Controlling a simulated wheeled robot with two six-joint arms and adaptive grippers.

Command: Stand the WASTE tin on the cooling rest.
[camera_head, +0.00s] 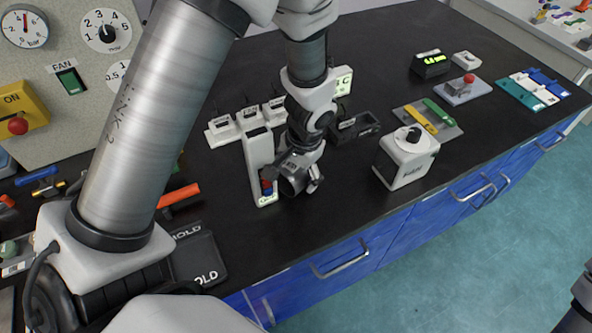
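I cannot pick out a label reading WASTE on any tin, so I cannot say which thing is the WASTE tin. The cooling rest is not clearly identifiable either. My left gripper (300,178) points down low over the black bench, at the right side of a long white device (258,155) with a red and blue piece at its near end. Its fingers are small and partly hidden, so I cannot tell whether they are open or hold anything. My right gripper is not in view; only a dark piece shows at the bottom right corner.
A white box with a black knob (405,163) stands right of the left gripper. A black open box (355,127) lies behind it. Dark lettered plates (197,257) lie at the left front. A tray with yellow and green tools (445,130) is further right. Bench (330,225) is clear between.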

